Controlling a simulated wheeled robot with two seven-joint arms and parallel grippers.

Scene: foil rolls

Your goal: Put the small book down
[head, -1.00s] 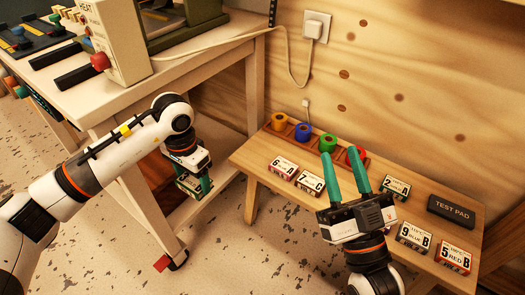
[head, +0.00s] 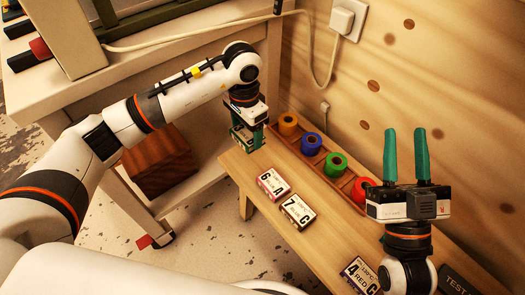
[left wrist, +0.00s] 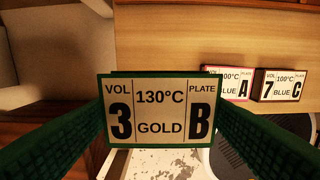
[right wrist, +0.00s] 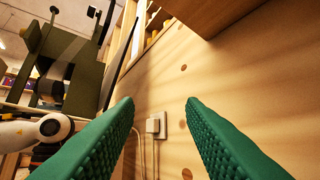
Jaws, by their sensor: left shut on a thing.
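The small book (left wrist: 150,112) has a green edge and a white cover reading VOL 3, 130°C, GOLD, PLATE B. My left gripper (head: 247,138) is shut on it, with a finger at each side in the left wrist view. In the head view the small book (head: 243,140) hangs at the far left end of the low wooden bench (head: 232,165). I cannot tell whether it touches the bench top. My right gripper (head: 406,165) is open and empty, fingers pointing up, above the bench's right part.
Books 6 A (head: 272,183) and 7 C (head: 298,211) lie on the bench close to the held book. A rack with blue (head: 311,143), green (head: 335,165) and other coloured rolls runs along the wall. Book 4 C (head: 361,275) lies nearer. A white table (head: 150,75) stands left.

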